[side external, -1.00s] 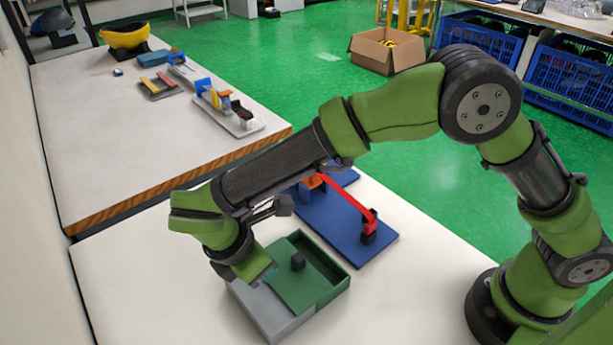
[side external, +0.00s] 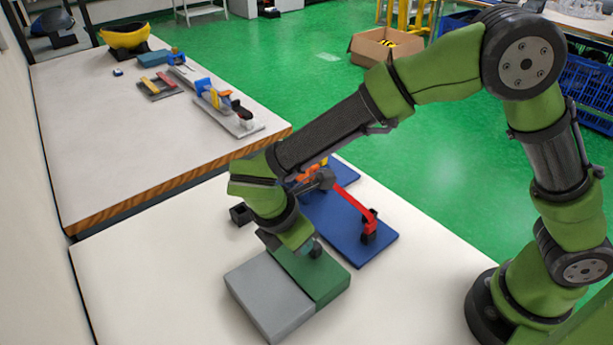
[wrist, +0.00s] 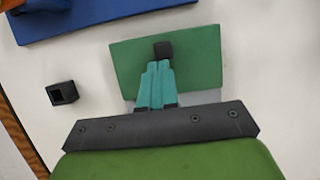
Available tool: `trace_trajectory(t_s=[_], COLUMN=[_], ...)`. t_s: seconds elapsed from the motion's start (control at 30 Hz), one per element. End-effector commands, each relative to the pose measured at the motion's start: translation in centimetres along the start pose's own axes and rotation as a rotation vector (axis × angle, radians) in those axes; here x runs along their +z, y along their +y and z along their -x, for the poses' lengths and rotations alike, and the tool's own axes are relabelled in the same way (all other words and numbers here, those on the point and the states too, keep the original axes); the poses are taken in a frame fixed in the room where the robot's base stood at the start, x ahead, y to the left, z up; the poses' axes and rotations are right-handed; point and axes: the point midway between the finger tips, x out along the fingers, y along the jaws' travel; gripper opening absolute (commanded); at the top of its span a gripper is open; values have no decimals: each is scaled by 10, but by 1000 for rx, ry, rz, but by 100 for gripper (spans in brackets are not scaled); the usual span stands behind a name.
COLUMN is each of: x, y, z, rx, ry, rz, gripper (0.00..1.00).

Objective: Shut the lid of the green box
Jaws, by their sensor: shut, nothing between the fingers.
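The green box has a flat green lid (side external: 330,280) whose surface spans the green part of the box in the side view, with no opening into the box visible there. A grey block-like section (side external: 268,292) adjoins it on the left. In the wrist view the green lid (wrist: 205,62) carries a dark square knob (wrist: 163,50) near its far edge. My gripper (wrist: 157,66) has its teal fingers together and empty, with their tips right at the near side of the knob; I cannot tell whether they touch.
A blue board (side external: 350,240) with a red bar (side external: 352,205) lies just behind the box. A small dark hollow block (side external: 240,214) sits on the white table to the left, also in the wrist view (wrist: 62,92). The white table is clear left of the box.

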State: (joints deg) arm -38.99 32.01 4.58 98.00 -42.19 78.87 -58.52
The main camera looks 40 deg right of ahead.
Motion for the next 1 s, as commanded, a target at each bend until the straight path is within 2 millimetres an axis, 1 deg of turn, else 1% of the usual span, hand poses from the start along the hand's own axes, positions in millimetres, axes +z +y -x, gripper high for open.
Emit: trace_trajectory(t_s=[0.1, 0.43, 0.57, 0.67, 0.7, 0.8, 1.0], x=[4, 3, -10, -29, -38, -36, -36], y=[-1, -1, -1, -1, -1, 0, 0], z=[-2, -3, 2, 10, 13, 41, 84], rx=[-2, -4, -3, 1, 2, 6, 4], ry=[-1, -4, -2, 0, 2, 7, 5], rz=[1, 1, 4, 6, 6, 1, 2], gripper=[0, 0, 0, 0, 0, 0, 0])
